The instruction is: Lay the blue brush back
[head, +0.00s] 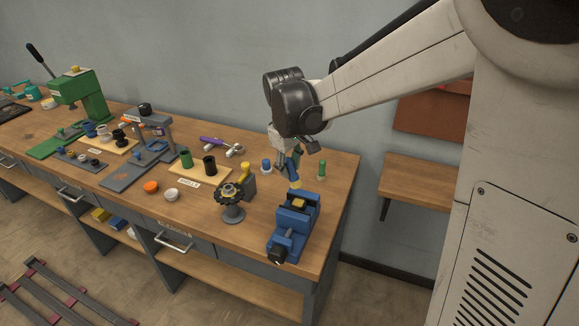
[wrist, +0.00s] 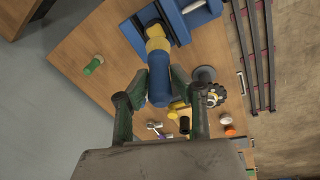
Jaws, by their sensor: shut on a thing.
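The blue brush (wrist: 159,85) is between the two fingers of my gripper (wrist: 156,98) in the wrist view, with its pale yellow end pointing toward the vise. In the head view my gripper (head: 288,163) is over the right part of the bench, and the brush (head: 297,164) hangs from it, yellow end low, behind the vise. The fingers are shut on its blue handle. I cannot tell whether its lower end touches the bench.
A blue vise (head: 291,225) stands at the bench's front right. A dark toothed wheel on a stand (head: 231,200) is left of the vise. The bench's right end (head: 343,200) is bare.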

